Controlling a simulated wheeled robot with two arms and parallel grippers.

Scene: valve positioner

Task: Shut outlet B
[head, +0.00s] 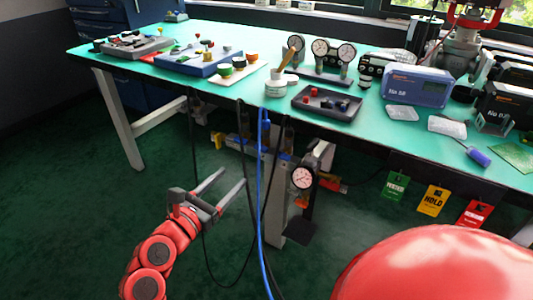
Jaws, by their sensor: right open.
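My right gripper (233,176) is open and empty, low in front of the bench. Its two grey fingers point up and to the right, toward the hardware under the bench edge. That hardware includes a round white gauge (302,177) and a grey and yellow assembly (240,145), partly behind hanging cables. The gripper appears apart from both. No marking for outlet B can be read, so I cannot tell which part it is or whether it is open or shut. My left gripper is not in view.
The green-topped bench (225,95) carries trays, several gauges and boxed instruments. A blue cable (262,190) and black cables hang in front of the assembly. Green, yellow and red tags (433,201) hang at the right edge. The floor at left is clear.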

